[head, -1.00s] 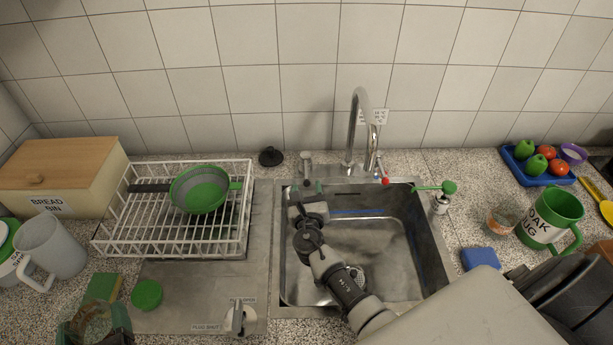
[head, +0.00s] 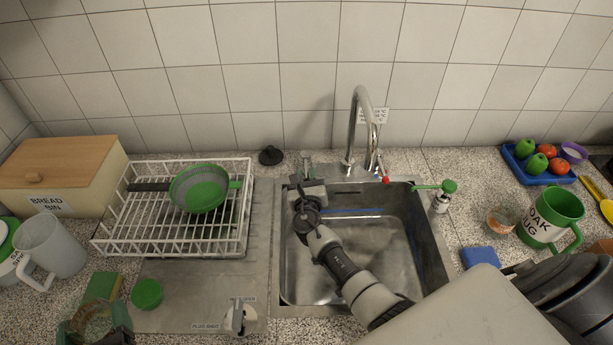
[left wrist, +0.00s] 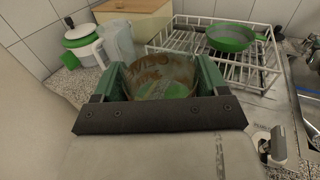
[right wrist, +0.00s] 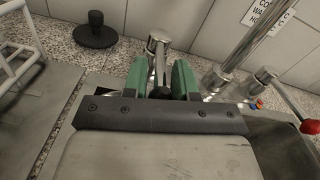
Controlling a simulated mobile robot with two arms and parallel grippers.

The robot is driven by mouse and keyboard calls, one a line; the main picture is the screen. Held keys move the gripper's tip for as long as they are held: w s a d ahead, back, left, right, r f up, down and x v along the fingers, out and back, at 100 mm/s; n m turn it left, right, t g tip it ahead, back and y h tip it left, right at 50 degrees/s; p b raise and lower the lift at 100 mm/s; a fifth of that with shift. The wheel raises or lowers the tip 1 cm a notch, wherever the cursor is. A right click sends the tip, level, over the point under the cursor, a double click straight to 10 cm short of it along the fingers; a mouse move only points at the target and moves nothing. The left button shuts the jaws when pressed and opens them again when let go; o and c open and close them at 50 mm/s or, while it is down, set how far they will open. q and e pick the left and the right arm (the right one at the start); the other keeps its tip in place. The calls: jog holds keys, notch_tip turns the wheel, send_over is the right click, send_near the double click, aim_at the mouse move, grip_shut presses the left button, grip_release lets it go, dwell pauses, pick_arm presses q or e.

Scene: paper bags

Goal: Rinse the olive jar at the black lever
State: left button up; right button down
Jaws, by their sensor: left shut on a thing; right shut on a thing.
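The olive jar (left wrist: 160,78) is clear glass with a brownish label and some green at its bottom. My left gripper (left wrist: 155,85) is shut on it; the jar (head: 90,318) also shows at the lower left of the head view, over the counter. My right gripper (right wrist: 160,80) is shut on the lever of the small chrome tap post (right wrist: 157,42) left of the spout; only a dark bit of the black lever (right wrist: 160,92) shows between the green fingers. The chrome spout (head: 355,125) arches over the steel sink (head: 435,255). No running water is visible.
A red-knobbed lever (head: 383,175) stands right of the spout. The white dish rack (head: 120,245) with a green pan (head: 203,190) is left of the sink. A black plug (head: 271,156) lies behind. My right arm crosses the sink.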

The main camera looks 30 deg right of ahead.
pick_arm(q)
jog(key=shift+f+b, duration=0.6)
jog(key=shift+b, duration=0.05)
pick_arm(e)
jog(key=shift+w+a+f+m+g+h, duration=0.1)
jog(key=shift+w+a+m+g+h, duration=0.1)
jog(key=shift+a+m+g+h, duration=0.3)
jog(key=shift+w+a+f+m+g+h, duration=0.1)
jog(key=shift+w+m+g+h, duration=0.1)
jog(key=shift+m+h, duration=0.35)
pick_arm(q)
jog(key=shift+f, duration=0.1)
pick_arm(e)
jog(key=shift+a+r+g+h, duration=0.2)
jog(key=shift+g+h, duration=0.1)
jog(key=shift+h, duration=0.25)
jog(key=c, duration=0.9)
grip_release()
pick_arm(q)
jog(key=shift+f+b, duration=0.9)
jog(key=shift+b, duration=0.1)
pick_arm(e)
jog(key=shift+v, duration=6)
